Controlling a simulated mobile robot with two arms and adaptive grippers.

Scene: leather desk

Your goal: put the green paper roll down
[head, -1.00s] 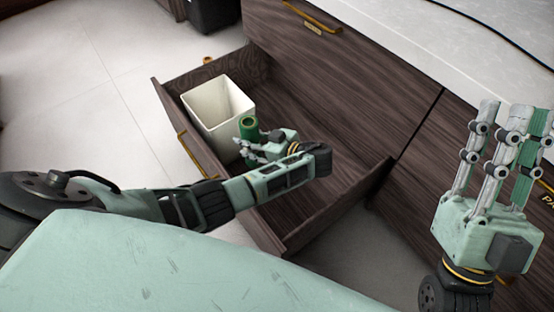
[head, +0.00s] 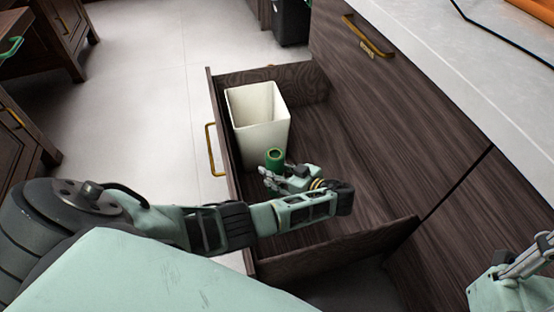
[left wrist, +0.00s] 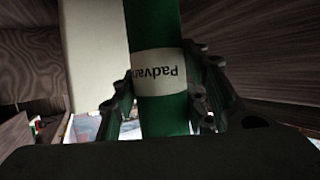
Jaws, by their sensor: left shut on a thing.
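The green paper roll (head: 275,158) stands roughly upright inside the open drawer, in front of the white bin. My left gripper (head: 271,176) is shut around it. In the left wrist view the roll (left wrist: 158,120) runs between the fingers (left wrist: 165,100) and bears a white label with dark print. The roll's lower end is hidden, so I cannot tell whether it touches the drawer floor. My right gripper (head: 530,262) is partly in view at the lower right edge; its fingertips are cut off.
The dark wooden drawer (head: 300,265) is pulled out, with free floor to the right of my left gripper. A white square bin (head: 260,118) stands at its far left. A pale countertop (head: 470,70) lies at the right. A black bin (head: 291,22) stands behind on the floor.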

